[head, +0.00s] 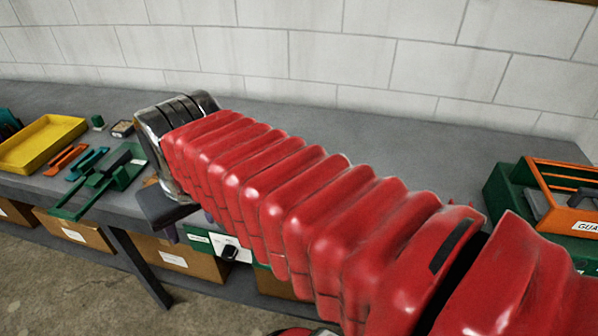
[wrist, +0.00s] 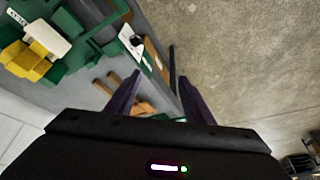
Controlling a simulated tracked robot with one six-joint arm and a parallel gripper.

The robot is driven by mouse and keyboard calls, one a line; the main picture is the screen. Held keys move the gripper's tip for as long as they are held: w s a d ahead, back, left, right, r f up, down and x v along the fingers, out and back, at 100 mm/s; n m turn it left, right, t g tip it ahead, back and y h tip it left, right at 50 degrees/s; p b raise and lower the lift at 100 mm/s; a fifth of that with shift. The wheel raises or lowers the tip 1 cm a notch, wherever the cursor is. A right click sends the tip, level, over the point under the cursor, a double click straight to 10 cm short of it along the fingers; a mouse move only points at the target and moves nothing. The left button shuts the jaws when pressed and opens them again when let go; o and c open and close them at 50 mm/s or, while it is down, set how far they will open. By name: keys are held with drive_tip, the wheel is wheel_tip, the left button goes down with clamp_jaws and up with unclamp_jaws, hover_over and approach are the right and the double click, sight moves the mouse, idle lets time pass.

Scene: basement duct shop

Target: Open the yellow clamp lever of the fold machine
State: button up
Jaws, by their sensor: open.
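In the wrist view, a yellow part (wrist: 28,62) with a pale block (wrist: 46,38) beside it sits on a green machine (wrist: 85,45) at the upper left. I take this for the clamp lever on the fold machine, but its position is unclear. In the head view my red arm hides the lever and most of the machine. A white panel with a dark knob (head: 230,246) shows below the arm, and also in the wrist view (wrist: 130,40). My gripper (wrist: 160,80) is open and empty, its dark fingers apart from the yellow part.
On the bench at left are a yellow tray (head: 40,143), orange tools (head: 65,160), teal tools (head: 87,163) and a green item (head: 118,170). A green and orange unit (head: 568,195) stands at right. Cardboard boxes (head: 75,231) sit below; a block wall (head: 300,50) is behind.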

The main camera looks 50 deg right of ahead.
drive_tip(key=d+r+m+g, duration=0.1)
drive_tip(key=d+m, duration=0.2)
drive_tip(key=d, duration=0.7)
drive_tip(key=d+r+m+g, duration=0.1)
drive_tip(key=d+m, duration=0.3)
drive_tip(key=d, duration=0.7)
drive_tip(key=d+r+m+g, duration=0.1)
drive_tip(key=d+m+g, duration=0.1)
drive_tip(key=d, duration=0.8)
drive_tip(key=shift+s+d+r+m+g+y, duration=0.2)
drive_tip(key=shift+r+m+g+y, duration=0.15)
drive_tip(key=shift+m, duration=0.55)
drive_tip(key=shift+a, duration=0.1)
drive_tip(key=shift+f, duration=0.2)
wheel_tip(320, 180, down, 14)
drive_tip(key=shift+r, duration=0.25)
drive_tip(key=shift+c, duration=0.2)
clamp_jaws()
